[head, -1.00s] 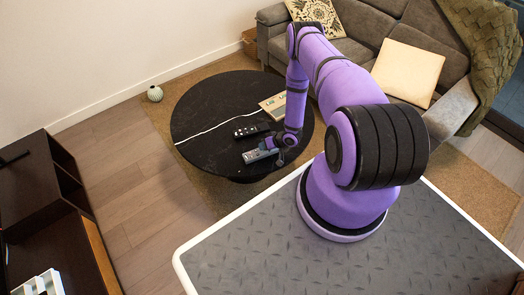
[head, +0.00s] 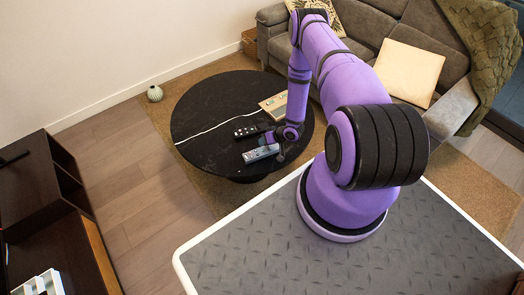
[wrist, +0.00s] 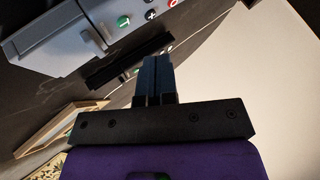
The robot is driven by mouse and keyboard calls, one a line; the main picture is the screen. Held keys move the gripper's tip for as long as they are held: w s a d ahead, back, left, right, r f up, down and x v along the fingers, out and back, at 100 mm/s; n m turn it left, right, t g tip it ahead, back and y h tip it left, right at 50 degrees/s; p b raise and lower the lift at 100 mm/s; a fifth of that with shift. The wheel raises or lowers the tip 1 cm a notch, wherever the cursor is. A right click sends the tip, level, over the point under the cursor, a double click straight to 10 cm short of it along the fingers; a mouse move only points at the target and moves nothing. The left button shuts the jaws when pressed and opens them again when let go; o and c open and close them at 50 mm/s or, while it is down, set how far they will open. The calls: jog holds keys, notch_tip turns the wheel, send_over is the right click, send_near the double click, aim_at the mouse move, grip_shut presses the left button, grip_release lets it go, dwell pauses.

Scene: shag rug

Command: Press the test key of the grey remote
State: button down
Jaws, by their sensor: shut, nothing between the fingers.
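The grey remote (head: 260,153) lies on the round dark table (head: 205,155), near its front edge. In the wrist view, the grey remote (wrist: 55,38) fills the upper left, with part of its key face showing green, white-marked and red keys at the top edge. My gripper (head: 268,138) is just beyond the remote's right part in the head view. In the wrist view, the fingers of my gripper (wrist: 158,62) are together and empty, apart from the remote in the picture. I cannot tell their height above the table, or which key is the test key.
A black remote (head: 251,131) lies just behind the grey one. A flat tan item (head: 272,104) lies at the table's back right, and a thin white cable (head: 205,131) crosses the left side. A sofa (head: 388,38) stands behind. The table's left part is mostly clear.

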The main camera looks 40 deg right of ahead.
jog(key=shift+r, duration=1.4)
